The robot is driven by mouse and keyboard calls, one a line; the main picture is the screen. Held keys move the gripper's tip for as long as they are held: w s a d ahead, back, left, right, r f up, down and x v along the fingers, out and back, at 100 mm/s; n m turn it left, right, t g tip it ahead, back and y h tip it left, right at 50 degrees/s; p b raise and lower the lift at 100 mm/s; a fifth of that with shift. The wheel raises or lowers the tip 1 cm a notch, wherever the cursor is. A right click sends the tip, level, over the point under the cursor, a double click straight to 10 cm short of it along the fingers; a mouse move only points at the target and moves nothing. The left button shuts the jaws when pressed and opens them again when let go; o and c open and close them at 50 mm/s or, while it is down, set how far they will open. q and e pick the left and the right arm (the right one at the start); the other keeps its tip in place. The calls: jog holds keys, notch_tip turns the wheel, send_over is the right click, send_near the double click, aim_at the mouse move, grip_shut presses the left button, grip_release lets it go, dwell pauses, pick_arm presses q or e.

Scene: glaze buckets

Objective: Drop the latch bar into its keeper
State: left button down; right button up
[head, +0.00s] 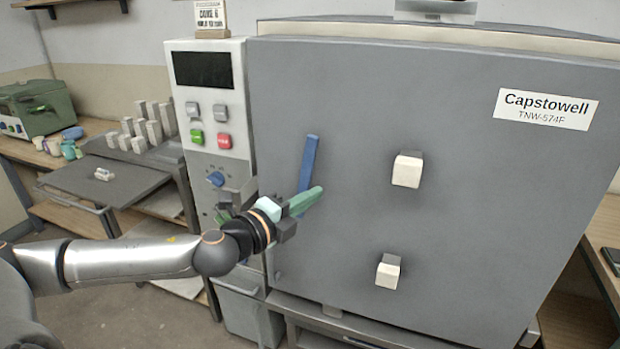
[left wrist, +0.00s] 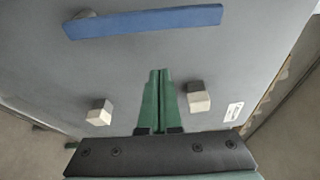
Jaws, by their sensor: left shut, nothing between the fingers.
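The blue latch bar (head: 309,160) stands nearly upright on the left part of the grey kiln door (head: 480,200), its top leaning slightly right. It also shows in the left wrist view (left wrist: 145,20), lying across the top of the picture. My left gripper (head: 317,192) has its green fingers shut with nothing between them. They are in front of the door, beside the bar's lower part, and cover its lower end in the head view. In the left wrist view the fingertips (left wrist: 158,73) are apart from the bar. I cannot make out the keeper for certain. My right gripper is not in view.
Two pale knobs, an upper one (head: 407,170) and a lower one (head: 388,271), stick out of the door. A control panel (head: 209,110) with buttons stands left of it. A grey tray (head: 105,180) and wooden bench are farther left.

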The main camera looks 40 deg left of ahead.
aim_at(307, 180)
pick_arm(q)
jog(key=shift+w+a+r+p, duration=0.1)
jog(key=shift+w+a+p, duration=0.2)
jog(key=shift+w+a, duration=0.35)
jog(key=shift+w+a+r+p, duration=0.1)
jog(key=shift+w+a+p, duration=0.25)
jog(key=shift+w, duration=0.5)
jog(key=shift+w+a+p, duration=0.3)
jog(key=shift+w+a, duration=0.2)
jog(key=shift+w, duration=0.25)
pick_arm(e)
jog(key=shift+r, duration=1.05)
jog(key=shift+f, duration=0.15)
pick_arm(q)
jog(key=shift+a, duration=0.1)
jog(key=shift+s+a+n+b, duration=0.1)
jog(key=shift+a+n+b, duration=0.15)
jog(key=shift+n+b, duration=0.05)
jog(key=shift+r, duration=0.1)
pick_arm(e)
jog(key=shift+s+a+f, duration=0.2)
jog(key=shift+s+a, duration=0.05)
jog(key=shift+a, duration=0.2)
